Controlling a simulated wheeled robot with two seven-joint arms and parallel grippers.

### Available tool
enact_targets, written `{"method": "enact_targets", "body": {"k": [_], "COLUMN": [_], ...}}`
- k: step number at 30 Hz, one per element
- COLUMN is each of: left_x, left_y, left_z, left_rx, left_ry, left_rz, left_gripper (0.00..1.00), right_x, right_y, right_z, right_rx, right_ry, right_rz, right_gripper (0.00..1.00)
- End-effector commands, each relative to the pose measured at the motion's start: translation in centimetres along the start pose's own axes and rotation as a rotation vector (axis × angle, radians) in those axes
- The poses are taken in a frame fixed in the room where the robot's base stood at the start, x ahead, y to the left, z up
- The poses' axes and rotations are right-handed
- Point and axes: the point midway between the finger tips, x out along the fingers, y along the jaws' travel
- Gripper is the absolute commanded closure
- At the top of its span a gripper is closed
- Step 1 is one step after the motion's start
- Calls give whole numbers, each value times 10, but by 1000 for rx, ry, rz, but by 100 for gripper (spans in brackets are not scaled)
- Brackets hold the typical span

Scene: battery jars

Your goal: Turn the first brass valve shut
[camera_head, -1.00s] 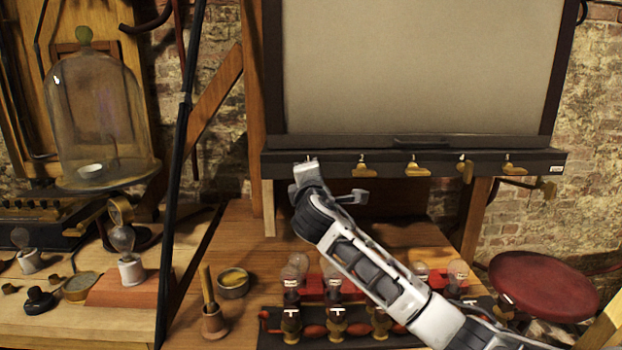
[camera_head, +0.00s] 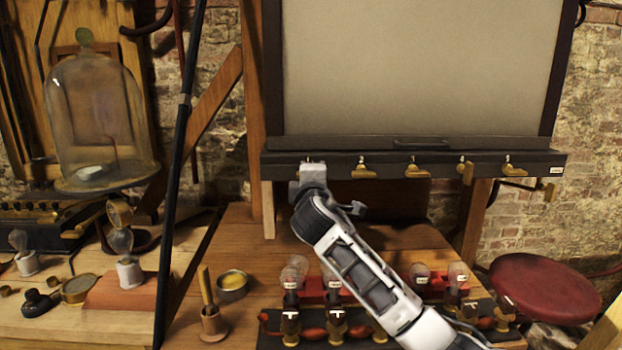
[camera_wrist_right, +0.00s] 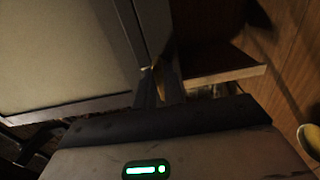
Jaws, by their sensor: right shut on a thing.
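A row of brass valves hangs along the dark rail (camera_head: 440,165) under the big grey panel. The first valve, at the left end of the row, is hidden behind my right gripper (camera_head: 312,168) in the head view. My right gripper is shut on it. In the right wrist view the fingers (camera_wrist_right: 160,90) meet beside the panel's dark frame, with a small brass-coloured patch between them. The second valve (camera_head: 362,168), third valve (camera_head: 416,169), fourth valve (camera_head: 466,170) and fifth valve (camera_head: 514,168) are in view to the right. My left gripper is not in view.
Glass-topped jars on a dark rack stand on the wooden table (camera_head: 245,215) below my right arm. A mortar with pestle (camera_head: 212,322) and a small bowl (camera_head: 233,286) stand left of them. A red stool (camera_head: 545,285) is at the right.

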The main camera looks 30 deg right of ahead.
Motion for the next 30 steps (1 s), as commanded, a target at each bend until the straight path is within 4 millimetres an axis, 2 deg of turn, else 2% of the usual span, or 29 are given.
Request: {"method": "enact_targets", "body": {"k": [1, 2, 3, 4, 13, 17, 20, 30], "left_x": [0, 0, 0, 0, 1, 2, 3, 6], "left_y": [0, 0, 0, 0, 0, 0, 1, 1], "left_z": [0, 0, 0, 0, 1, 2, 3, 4], "left_rx": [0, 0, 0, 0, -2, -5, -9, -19], "left_ry": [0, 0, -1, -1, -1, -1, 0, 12], "left_rz": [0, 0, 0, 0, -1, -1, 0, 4], "left_gripper": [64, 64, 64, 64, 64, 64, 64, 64], "right_x": [0, 0, 0, 0, -1, -11, -28, -111], "right_y": [0, 0, 0, 0, 0, -1, -2, -2], "right_z": [0, 0, 0, 0, 0, 0, 0, 0], "right_rx": [4, 4, 3, 3, 1, 1, 2, 4], "right_ry": [-1, -1, -1, -1, 0, 1, 3, 4], "right_rz": [-1, -1, -1, -1, 0, 0, 0, -1], "right_gripper": [100, 84, 73, 68, 68, 68, 68, 68]}}
